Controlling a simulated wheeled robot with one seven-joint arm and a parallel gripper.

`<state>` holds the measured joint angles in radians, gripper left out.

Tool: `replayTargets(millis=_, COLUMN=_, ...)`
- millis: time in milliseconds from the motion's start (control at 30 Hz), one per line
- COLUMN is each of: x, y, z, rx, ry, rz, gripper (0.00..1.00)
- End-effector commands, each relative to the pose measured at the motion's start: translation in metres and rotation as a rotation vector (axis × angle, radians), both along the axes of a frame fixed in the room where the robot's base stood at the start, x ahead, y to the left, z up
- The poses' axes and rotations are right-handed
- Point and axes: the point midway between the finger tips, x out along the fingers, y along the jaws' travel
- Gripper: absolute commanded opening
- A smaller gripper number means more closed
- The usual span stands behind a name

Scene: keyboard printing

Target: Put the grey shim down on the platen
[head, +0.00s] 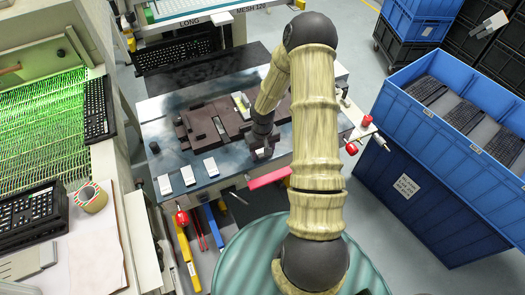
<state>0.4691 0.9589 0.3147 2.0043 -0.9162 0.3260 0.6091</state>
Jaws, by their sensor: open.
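My gripper (262,148) points down over the front right part of the work table, low beside a brown fixture block. Its jaws are open, small in the picture and partly covered by my own arm. A small pale grey piece (264,153) shows right at the fingertips; it may be the grey shim, and I cannot tell whether it touches the jaws or what it rests on. The dark brown block (205,128) in the middle of the table may be the platen or carry it. My arm hides its right side.
Three pale plates (188,175) lie in a row along the table's front left. A small yellow and white piece (241,104) sits on the brown block. Red knobs (351,148) stick out at right. A blue crate (470,75) of keyboards stands farther right. A light box (40,130) is at left.

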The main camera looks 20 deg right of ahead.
Motion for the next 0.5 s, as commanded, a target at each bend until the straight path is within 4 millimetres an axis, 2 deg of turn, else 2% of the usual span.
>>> replayTargets(millis=167, x=0.001, y=0.0, z=0.011, rx=0.0, ry=-0.003, rz=-0.001, gripper=0.54)
replayTargets(millis=500, x=0.001, y=-0.001, z=0.072, rx=-0.002, ry=-0.004, rz=-0.003, gripper=0.54)
